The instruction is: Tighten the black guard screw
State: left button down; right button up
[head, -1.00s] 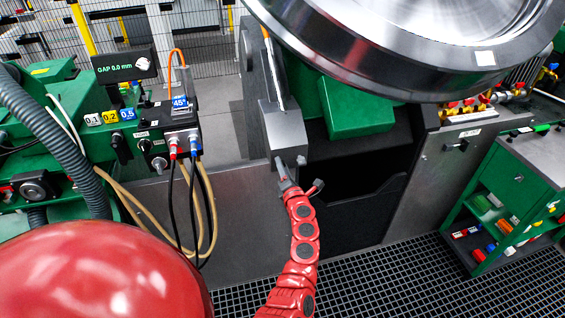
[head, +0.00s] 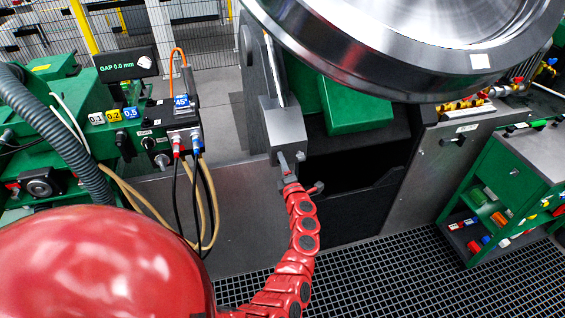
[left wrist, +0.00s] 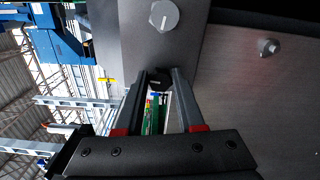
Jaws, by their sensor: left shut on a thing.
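The black guard screw (left wrist: 158,80) shows in the left wrist view as a dark round head with a pale line across it. It sits at the lower edge of a grey block. My left gripper (left wrist: 159,76) is shut on this black screw, with one finger on each side of it. In the head view my left gripper (head: 286,170) is at the lower end of the grey block (head: 279,131), below the big wheel. The fingers largely hide the screw there. My right gripper is in neither view.
The large steel wheel (head: 430,75) overhangs the block. A green control panel (head: 110,130) with hoses stands left, a green cart (head: 500,190) right.

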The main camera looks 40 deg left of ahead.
pick_arm(q)
jog(key=c, duration=0.5)
grip_release()
jog(key=b+v, duration=0.2)
jog(key=v, duration=1.5)
jog(key=shift+s+d, duration=0.1)
jog(key=shift+d, duration=0.15)
